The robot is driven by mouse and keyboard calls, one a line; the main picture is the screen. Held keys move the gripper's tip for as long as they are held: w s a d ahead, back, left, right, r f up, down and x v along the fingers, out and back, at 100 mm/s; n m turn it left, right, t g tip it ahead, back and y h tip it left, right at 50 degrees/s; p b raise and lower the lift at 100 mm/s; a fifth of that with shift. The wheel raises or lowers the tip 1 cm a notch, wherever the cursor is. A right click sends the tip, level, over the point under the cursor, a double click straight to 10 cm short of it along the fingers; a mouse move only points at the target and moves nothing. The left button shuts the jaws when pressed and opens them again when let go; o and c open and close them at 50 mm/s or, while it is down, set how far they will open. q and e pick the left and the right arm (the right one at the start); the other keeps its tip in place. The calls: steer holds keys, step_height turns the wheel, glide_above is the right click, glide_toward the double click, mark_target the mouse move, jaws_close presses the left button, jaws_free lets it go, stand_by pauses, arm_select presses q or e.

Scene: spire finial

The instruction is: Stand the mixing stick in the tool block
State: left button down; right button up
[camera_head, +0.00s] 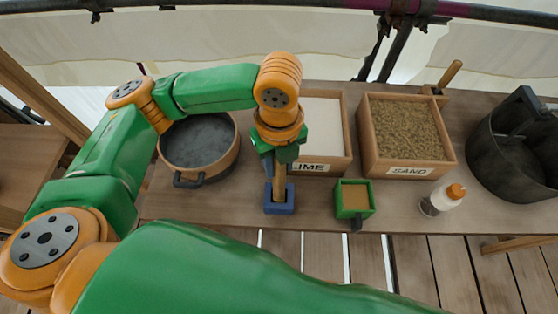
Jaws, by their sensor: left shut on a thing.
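My left gripper (279,165) points down at the middle of the bench and is shut on the wooden mixing stick (279,190). The stick is upright, and its lower end meets the blue tool block (280,208). It appears to be in the block's opening, but I cannot tell how deep. The gripper hides the upper part of the stick. My right gripper is not in view.
A dark mixing tub (183,183) stands left of the block. Behind are the lime box (340,172) and sand box (410,172). A green-sided box (342,213), a bottle (433,208) and a black bucket (487,165) stand to the right. The bench front edge is close.

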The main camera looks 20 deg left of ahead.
arm_select(q)
steer(key=c, duration=0.9)
jaws_free()
steer(key=shift+f, duration=0.1)
steer(key=o, duration=0.4)
step_height(320, 180, up, 12)
steer(key=shift+d+r+p, duration=0.1)
steer(key=shift+r+p, duration=0.1)
steer(key=shift+p, duration=0.4)
steer(key=shift+f, duration=0.1)
